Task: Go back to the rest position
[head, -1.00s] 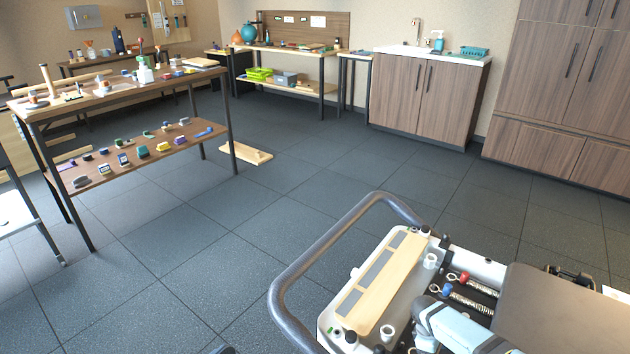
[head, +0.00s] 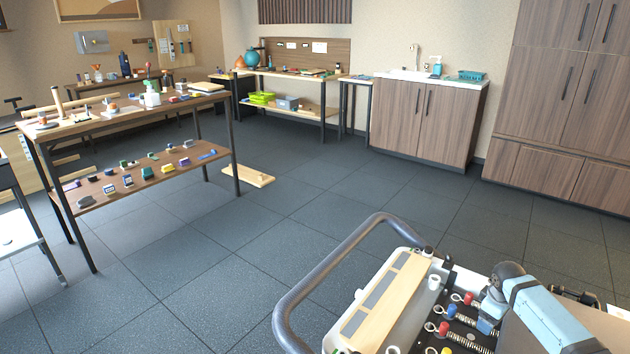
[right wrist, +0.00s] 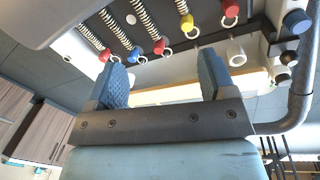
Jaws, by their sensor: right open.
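My right gripper (head: 487,325) is at the lower right of the head view, above the cart-like frame with the coloured knobs. Its light blue arm link comes in from the lower right. In the right wrist view the gripper (right wrist: 163,78) has two blue ribbed finger pads standing wide apart. Nothing is between them. Beyond the fingers are springs with red, blue and yellow knobs and white rings. My left gripper is in neither view.
A grey tube rail (head: 340,250) curves around a wooden strip (head: 385,300) in front of me. A two-level table (head: 130,190) with many small objects stands at left. A sink cabinet (head: 425,120) and tall cupboards (head: 560,90) stand behind. The tiled floor (head: 240,240) between is open.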

